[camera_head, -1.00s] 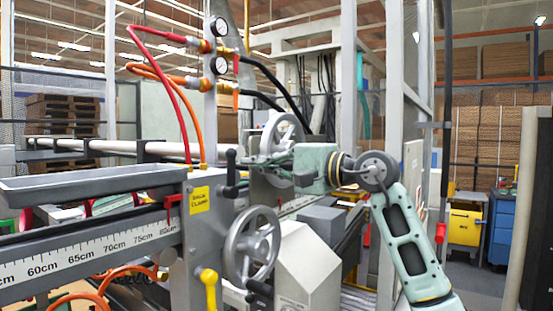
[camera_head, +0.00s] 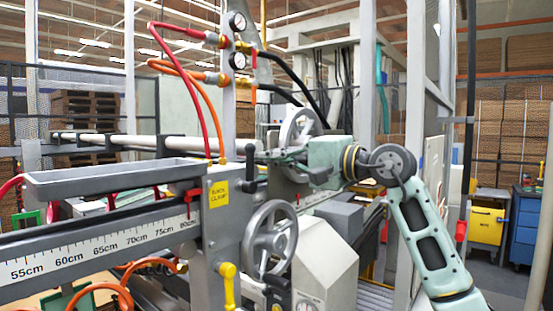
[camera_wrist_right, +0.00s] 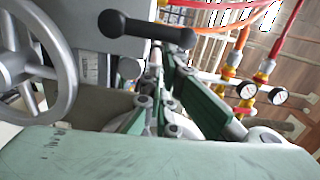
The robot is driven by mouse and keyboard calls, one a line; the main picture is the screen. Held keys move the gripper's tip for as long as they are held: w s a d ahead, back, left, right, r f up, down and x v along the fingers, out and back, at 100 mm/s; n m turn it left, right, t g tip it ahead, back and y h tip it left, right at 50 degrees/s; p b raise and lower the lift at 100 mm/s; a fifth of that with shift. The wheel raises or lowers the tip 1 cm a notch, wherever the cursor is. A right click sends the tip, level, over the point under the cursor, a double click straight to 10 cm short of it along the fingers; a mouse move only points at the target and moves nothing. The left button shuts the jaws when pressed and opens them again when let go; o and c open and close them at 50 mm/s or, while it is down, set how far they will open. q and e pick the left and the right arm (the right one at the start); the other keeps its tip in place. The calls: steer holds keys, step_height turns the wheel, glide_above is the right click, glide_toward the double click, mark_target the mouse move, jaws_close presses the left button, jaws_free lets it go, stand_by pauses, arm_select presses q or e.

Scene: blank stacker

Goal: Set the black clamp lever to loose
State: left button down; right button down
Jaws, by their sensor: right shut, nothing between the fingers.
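The black clamp lever (camera_head: 250,170) stands upright on the grey machine post, its knob at the top, beside a yellow label (camera_head: 218,194). In the right wrist view the lever (camera_wrist_right: 150,30) lies across the top of the picture, a round knob at its left end. My right gripper (camera_head: 264,158) reaches in from the right, its fingers close to the lever's right side in the head view. In the wrist view the fingers (camera_wrist_right: 162,60) are shut and empty just below the lever; I cannot tell whether they touch it. My left gripper is out of view.
A grey handwheel (camera_head: 270,238) is below the lever, with a yellow-handled lever (camera_head: 229,283) lower left. A red clip (camera_head: 191,196) sits on the ruler rail. Red and orange hoses (camera_head: 205,110) and gauges (camera_head: 238,61) rise above. A grey tray (camera_head: 120,176) extends left.

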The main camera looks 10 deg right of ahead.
mark_target(249, 152)
steer(key=shift+s+a+r+n, duration=0.2)
steer(key=shift+r+n, duration=0.05)
steer(key=shift+n, duration=0.35)
steer(key=s+a+n, duration=0.1)
steer(key=n, duration=0.1)
steer(key=s+a+n, duration=0.1)
steer(key=n, duration=0.2)
steer(key=s+a+r+n, duration=0.1)
steer(key=n, duration=0.1)
steer(key=shift+a, duration=0.4)
steer(key=n, duration=0.1)
steer(key=s+a+n+b, duration=0.1)
steer(key=shift+a+f+n+h, duration=0.2)
steer(key=shift+f+n+h, duration=0.05)
steer(key=shift+n+h, duration=0.15)
steer(key=shift+s+a+f+b, duration=0.6)
steer(key=shift+s+a+b, duration=0.15)
steer(key=shift+a, duration=0.2)
steer(key=shift+s, duration=0.1)
